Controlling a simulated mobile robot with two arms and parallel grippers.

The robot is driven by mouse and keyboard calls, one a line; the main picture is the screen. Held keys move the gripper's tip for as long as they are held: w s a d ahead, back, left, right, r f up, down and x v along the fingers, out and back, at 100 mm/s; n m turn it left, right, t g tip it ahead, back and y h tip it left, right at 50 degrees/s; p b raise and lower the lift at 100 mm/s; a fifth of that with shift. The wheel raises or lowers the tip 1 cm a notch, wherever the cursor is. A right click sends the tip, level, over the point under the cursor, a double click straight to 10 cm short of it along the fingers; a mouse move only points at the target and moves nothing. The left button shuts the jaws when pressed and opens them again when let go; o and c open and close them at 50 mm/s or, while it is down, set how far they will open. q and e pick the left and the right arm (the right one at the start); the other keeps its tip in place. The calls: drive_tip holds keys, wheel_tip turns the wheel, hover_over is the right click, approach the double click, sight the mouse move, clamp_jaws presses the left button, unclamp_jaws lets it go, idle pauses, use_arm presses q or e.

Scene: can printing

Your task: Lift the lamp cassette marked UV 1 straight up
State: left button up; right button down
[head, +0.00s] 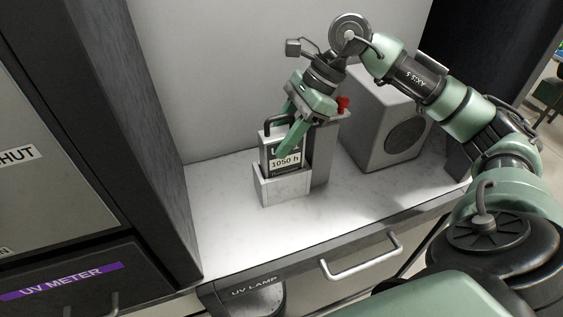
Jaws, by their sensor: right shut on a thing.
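The lamp cassette (267,152) is a dark and grey block with a label reading 1050 h. It stands upright with its lower part inside a pale open-topped holder (284,188) on the counter. No UV 1 mark can be read in this view. My right gripper (285,142) reaches down from above, its green fingers shut on the cassette near its top. The fingers hide part of the cassette's top and handle. My left gripper is not in view.
A grey post with a red knob (343,103) stands just right of the holder. A grey box with a round dark grille (404,138) is further right. A dark cabinet (150,130) rises at the left. The marble-look counter (222,205) is clear around the holder's front.

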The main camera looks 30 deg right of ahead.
drive_tip(key=shift+r, duration=0.15)
idle(0.3)
drive_tip(key=shift+w+r, duration=0.1)
drive_tip(key=shift+r, duration=0.35)
wheel_tip(320, 180, up, 27)
drive_tip(key=shift+p, duration=0.3)
idle(0.4)
